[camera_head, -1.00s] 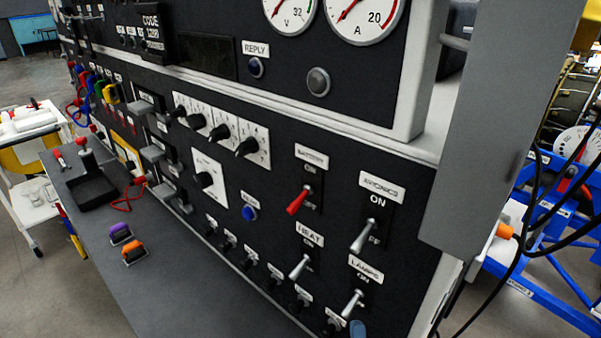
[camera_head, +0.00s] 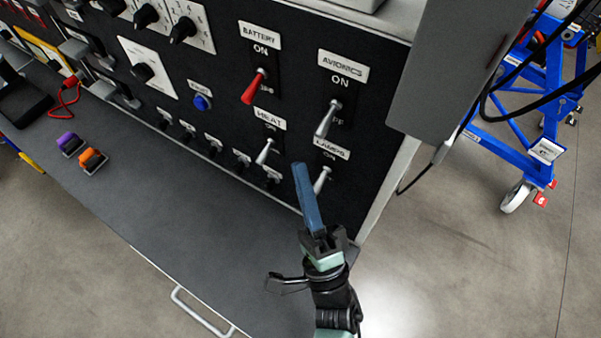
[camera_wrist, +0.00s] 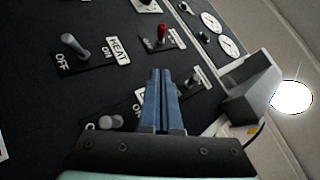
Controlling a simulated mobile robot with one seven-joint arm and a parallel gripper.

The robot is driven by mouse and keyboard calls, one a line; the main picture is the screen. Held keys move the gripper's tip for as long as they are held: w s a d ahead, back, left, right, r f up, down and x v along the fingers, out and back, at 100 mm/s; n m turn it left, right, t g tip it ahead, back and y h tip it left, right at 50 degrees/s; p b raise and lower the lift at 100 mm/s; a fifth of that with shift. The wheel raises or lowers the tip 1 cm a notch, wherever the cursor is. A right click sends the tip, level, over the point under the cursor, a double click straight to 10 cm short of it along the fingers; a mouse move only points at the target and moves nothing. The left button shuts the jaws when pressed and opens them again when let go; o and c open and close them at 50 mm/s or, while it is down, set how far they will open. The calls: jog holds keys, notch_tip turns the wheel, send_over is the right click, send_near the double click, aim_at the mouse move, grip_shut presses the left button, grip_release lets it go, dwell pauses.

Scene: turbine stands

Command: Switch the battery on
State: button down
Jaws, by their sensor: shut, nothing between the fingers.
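The battery switch is a red lever (camera_head: 254,87) under the BATTERY label (camera_head: 260,35) on the black panel. It tilts down, away from the ON mark and toward the partly hidden OFF mark. It also shows small in the wrist view, as a red lever (camera_wrist: 161,33) beyond my fingers. My gripper (camera_head: 299,166) is shut and empty, its blue fingers together and pointing up. In the head view it is below and right of the red lever, in front of the panel near the heat and lamps switches. In the wrist view the fingertips (camera_wrist: 160,72) are apart from the red lever.
Silver levers stand close by: avionics (camera_head: 327,118), heat (camera_head: 264,151) and lamps (camera_head: 321,180). A grey box (camera_head: 460,70) juts out at the panel's right edge. The grey desk (camera_head: 190,215) below is mostly clear, with purple and orange items (camera_head: 92,159) at left.

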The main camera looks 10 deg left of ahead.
aim_at(253, 88)
jog(key=w+a+r+p, duration=0.3)
jog(key=w+a+r, duration=0.1)
jog(key=a+r, duration=0.2)
jog(key=shift+w, duration=0.35)
jog(key=shift+r+p, duration=0.25)
jog(key=shift+p, duration=0.2)
jog(key=shift+s+r+m+h+p, duration=0.1)
jog(key=shift+s+m+h+p, duration=0.05)
jog(key=shift+m+h+p, duration=0.35)
